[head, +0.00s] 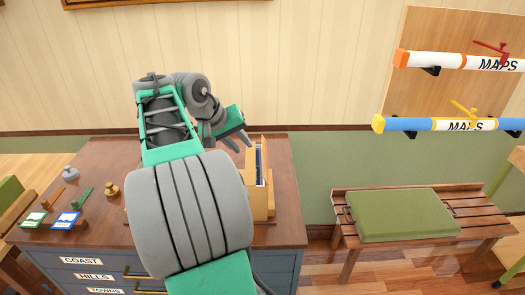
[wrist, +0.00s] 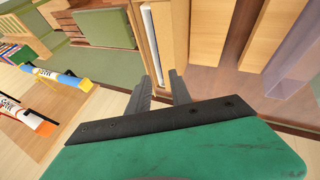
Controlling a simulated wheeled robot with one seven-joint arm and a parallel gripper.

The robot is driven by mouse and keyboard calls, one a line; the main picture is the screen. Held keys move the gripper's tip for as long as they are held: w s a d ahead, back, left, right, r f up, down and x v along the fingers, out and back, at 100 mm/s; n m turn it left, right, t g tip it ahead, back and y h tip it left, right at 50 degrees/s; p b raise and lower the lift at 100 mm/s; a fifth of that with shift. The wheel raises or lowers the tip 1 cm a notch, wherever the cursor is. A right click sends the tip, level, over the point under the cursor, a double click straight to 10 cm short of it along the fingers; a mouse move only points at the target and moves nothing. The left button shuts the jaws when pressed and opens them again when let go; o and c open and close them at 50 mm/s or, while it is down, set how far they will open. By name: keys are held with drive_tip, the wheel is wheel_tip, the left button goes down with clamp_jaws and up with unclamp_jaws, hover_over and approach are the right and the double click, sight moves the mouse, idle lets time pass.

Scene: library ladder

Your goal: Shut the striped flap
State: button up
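I cannot make out stripes on any flap. A tan wooden box (head: 258,203) stands on the desk, partly hidden behind my arm. A thin upright orange-tan panel (head: 265,150) rises at its right side, and something dark blue shows inside. I cannot tell whether this panel is the striped flap. My gripper (head: 243,149) is above and left of the box top, with its fingers apart and nothing between them. In the wrist view, my gripper (wrist: 160,77) has its fingertips near a tan edge with a white strip (wrist: 153,40) beside it.
The desk (head: 100,165) holds a brass weight (head: 111,190), a green card (head: 33,219) and a blue card (head: 66,220) at the left. A bench (head: 470,227) with a green cushion (head: 403,214) stands right. Map tubes (head: 455,125) hang on a wall board.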

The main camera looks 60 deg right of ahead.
sight(263, 154)
drive_tip(key=shift+s+d+f+m+g, duration=0.15)
drive_tip(key=shift+s+d+m+g, duration=0.25)
drive_tip(key=shift+s+d, duration=0.75)
drive_tip(key=x, duration=0.6)
drive_tip(key=shift+d+f+b, duration=0.1)
drive_tip(key=shift+f+b, duration=0.2)
drive_tip(key=shift+b, duration=0.05)
clamp_jaws()
